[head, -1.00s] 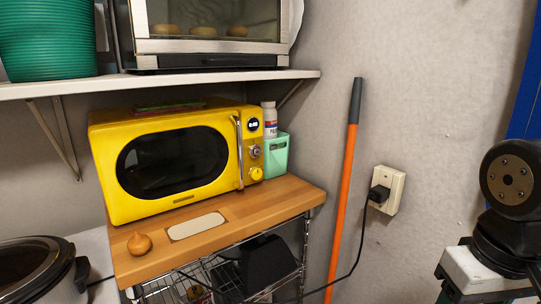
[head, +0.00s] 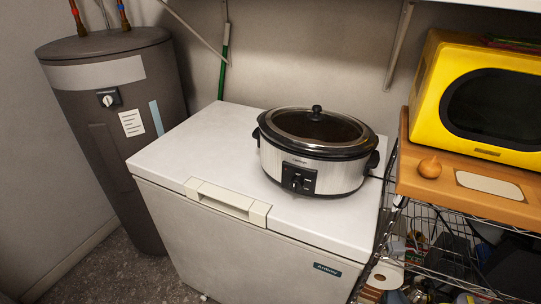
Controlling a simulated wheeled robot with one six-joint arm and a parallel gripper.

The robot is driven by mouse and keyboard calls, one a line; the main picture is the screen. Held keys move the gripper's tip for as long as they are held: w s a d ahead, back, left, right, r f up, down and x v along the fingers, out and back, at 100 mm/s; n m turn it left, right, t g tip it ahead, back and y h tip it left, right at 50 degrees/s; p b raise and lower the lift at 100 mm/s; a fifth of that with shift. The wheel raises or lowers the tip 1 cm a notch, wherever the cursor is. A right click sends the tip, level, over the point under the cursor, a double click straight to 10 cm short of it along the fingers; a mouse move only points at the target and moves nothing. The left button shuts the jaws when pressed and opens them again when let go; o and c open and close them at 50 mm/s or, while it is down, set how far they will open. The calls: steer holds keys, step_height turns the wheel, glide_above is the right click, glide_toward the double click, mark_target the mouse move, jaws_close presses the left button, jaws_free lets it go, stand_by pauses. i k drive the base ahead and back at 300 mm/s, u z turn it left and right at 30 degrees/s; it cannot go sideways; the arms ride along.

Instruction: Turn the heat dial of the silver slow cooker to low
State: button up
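The silver slow cooker (head: 345,172) stands upright on top of a white chest freezer (head: 180,160), right of its handle. It has a black rim, black side handles and a dark glass lid (head: 318,128) with a black knob. Its heat dial (head: 297,180) sits on a black panel at the front, facing me. The dial's markings are too small to read, so I cannot tell its setting. My gripper is not in view.
A grey water heater (head: 105,130) stands left of the freezer. A shelf bracket (head: 400,45) hangs above. The freezer's left top is clear.

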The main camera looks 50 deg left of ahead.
mark_target(296, 184)
steer(key=u, duration=0.15)
steer(key=k, duration=0.55)
steer(key=u, duration=1.25)
